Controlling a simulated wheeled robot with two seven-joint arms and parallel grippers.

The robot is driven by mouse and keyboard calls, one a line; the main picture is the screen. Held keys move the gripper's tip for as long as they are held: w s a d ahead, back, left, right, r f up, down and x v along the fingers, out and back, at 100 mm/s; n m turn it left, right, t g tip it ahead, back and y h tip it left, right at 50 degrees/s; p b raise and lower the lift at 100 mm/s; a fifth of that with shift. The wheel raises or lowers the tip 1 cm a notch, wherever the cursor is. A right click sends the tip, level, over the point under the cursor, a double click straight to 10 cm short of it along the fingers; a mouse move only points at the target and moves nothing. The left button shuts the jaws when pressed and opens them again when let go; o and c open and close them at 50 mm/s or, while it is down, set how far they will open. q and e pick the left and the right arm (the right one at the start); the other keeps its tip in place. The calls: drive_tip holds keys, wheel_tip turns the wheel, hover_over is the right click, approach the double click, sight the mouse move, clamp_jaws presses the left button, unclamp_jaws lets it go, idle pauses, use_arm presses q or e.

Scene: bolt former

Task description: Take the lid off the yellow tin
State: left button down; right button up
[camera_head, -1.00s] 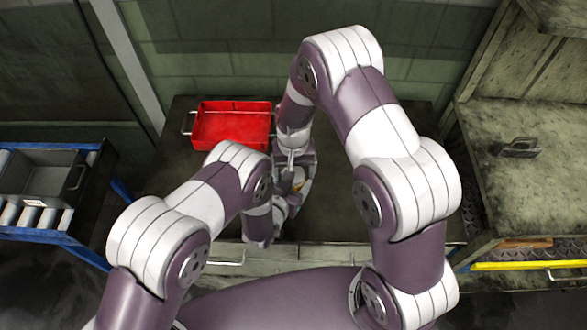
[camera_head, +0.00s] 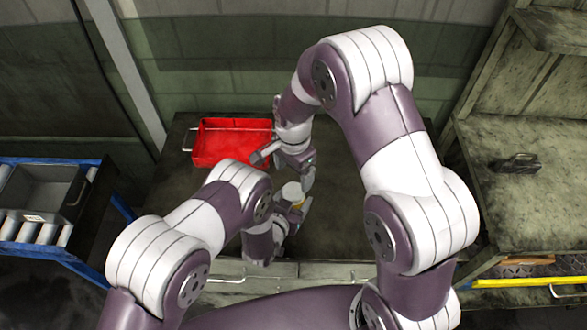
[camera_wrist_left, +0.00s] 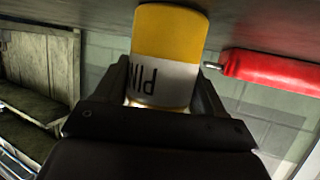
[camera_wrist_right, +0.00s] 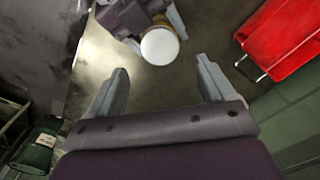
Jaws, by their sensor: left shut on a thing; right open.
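The yellow tin (camera_wrist_left: 170,40) has a white label with dark letters and sits between the fingers of my left gripper (camera_wrist_left: 168,80), which is shut on it. In the head view the tin and left gripper (camera_head: 290,215) are partly hidden by my arm. The tin's round white lid (camera_wrist_right: 159,46) faces up in the right wrist view and also shows small in the head view (camera_head: 292,191). My right gripper (camera_wrist_right: 160,72) is open and empty, its fingers spread apart from the lid. In the head view the right gripper (camera_head: 283,170) is just beyond the tin.
A red tray (camera_head: 225,150) with a metal handle lies on the dark table behind and left of the grippers. A grey bin (camera_head: 45,190) stands on a roller rack at the left. A bench (camera_head: 500,200) stands at the right. The table's right part looks clear.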

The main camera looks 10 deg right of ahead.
sight(294, 191)
wheel_tip(294, 191, down, 8)
drive_tip(key=shift+r, duration=0.25)
drive_tip(key=c, duration=1.1)
drive_tip(key=n, duration=1)
drive_tip(key=shift+r, duration=0.1)
drive_tip(key=o, duration=1.2)
